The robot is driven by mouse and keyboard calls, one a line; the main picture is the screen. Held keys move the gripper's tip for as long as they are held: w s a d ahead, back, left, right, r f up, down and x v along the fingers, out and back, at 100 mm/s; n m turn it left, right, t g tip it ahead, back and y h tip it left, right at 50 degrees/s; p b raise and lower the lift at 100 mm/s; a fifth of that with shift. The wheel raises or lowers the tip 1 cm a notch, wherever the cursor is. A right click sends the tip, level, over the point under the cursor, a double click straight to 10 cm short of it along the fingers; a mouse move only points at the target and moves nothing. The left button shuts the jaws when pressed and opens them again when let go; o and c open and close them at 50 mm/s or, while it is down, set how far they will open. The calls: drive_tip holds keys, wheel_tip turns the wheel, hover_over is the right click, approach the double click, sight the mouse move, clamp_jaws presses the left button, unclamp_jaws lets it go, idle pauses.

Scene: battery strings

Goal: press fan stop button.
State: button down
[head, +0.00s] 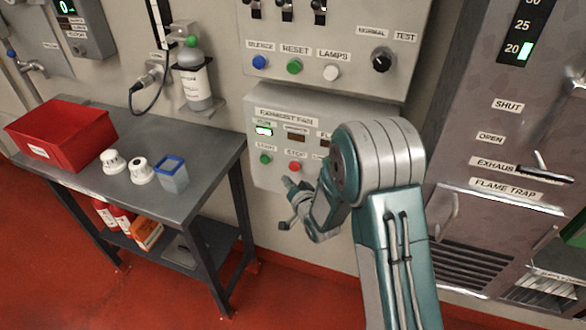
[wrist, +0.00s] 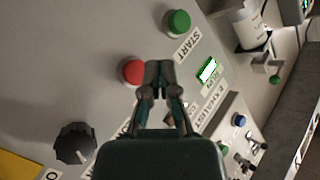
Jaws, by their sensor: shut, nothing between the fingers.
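The exhaust fan panel (head: 283,108) is a pale box on the wall. Its red stop button (head: 294,167) sits to the right of the green start button (head: 265,159). In the wrist view the red stop button (wrist: 133,72) is just left of my fingertips, and the green start button (wrist: 178,22) is above. A green RUN lamp (wrist: 208,70) is lit. My gripper (wrist: 158,66) is shut and empty, its tips close beside the red button; I cannot tell whether they touch it. In the head view my gripper (head: 288,184) is just below the red button.
A black knob (wrist: 74,143) is on the same panel. The upper panel has silence, reset and lamps buttons (head: 294,66). A metal table (head: 210,150) with a red bin (head: 62,133) stands left. A flame trap cabinet (head: 480,150) stands right.

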sight(290, 167)
drive_tip(key=shift+w+d, duration=0.2)
drive_tip(key=shift+w, duration=0.4)
drive_tip(key=shift+w+d, duration=0.2)
drive_tip(key=shift+w, duration=0.35)
idle(0.6)
drive_tip(key=shift+w+d, duration=0.2)
drive_tip(key=shift+w, duration=0.1)
drive_tip(key=shift+w+d+r, duration=0.1)
drive_tip(key=shift+w+d, duration=0.15)
drive_tip(key=shift+w, duration=0.45)
idle(0.9)
drive_tip(key=shift+s, duration=0.1)
drive_tip(key=shift+s+a, duration=0.2)
drive_tip(key=shift+s, duration=0.3)
drive_tip(key=shift+s+a, duration=0.2)
drive_tip(key=shift+s, duration=0.3)
drive_tip(key=s, duration=0.1)
drive_tip(key=s+a, duration=0.1)
drive_tip(key=s, duration=0.2)
drive_tip(key=shift+s+a, duration=0.35)
